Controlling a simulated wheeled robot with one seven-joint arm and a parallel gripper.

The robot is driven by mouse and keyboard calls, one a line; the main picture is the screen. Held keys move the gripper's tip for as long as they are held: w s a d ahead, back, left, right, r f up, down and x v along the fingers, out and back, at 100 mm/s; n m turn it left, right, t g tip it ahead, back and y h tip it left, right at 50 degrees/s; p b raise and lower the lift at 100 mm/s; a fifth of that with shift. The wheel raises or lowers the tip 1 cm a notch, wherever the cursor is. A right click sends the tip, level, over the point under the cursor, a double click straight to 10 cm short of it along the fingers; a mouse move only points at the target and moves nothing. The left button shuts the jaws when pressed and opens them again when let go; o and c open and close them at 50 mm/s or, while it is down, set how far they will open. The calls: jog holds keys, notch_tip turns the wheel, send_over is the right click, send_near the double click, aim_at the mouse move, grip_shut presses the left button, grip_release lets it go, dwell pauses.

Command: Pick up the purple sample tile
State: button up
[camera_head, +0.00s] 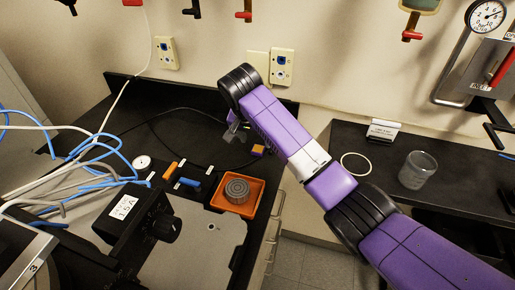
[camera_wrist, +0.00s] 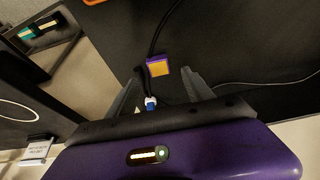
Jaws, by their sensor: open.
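A small tile (camera_head: 258,151) with an orange-yellow face and a purple edge lies on the black bench, near its right edge in the head view. In the wrist view the tile (camera_wrist: 158,68) sits just beyond the fingertips, about midway between them, with its purple band on the far side. My gripper (camera_head: 233,131) is close to the tile, up and to the left of it in the head view. In the wrist view my gripper (camera_wrist: 166,88) is open, with its two grey fingers apart and nothing between the tips.
An orange tray (camera_head: 256,197) holding a grey ribbed disc (camera_head: 237,188) stands nearer on the bench. A black cable (camera_wrist: 158,30) runs close to the tile. A black knobbed unit (camera_head: 130,215) and blue cables are at left. A glass beaker (camera_head: 417,170) stands on the right counter.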

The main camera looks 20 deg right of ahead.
aim_at(258, 149)
jog(key=x, duration=0.2)
jog(key=p+x, duration=0.1)
jog(key=x, duration=0.2)
jog(key=shift+s, duration=0.25)
grip_shut()
notch_tip(258, 149, up, 10)
jog(key=b, duration=0.1)
jog(key=shift+b, duration=0.35)
jog(key=c, duration=0.8)
grip_release()
jog(key=shift+c, duration=0.2)
grip_shut()
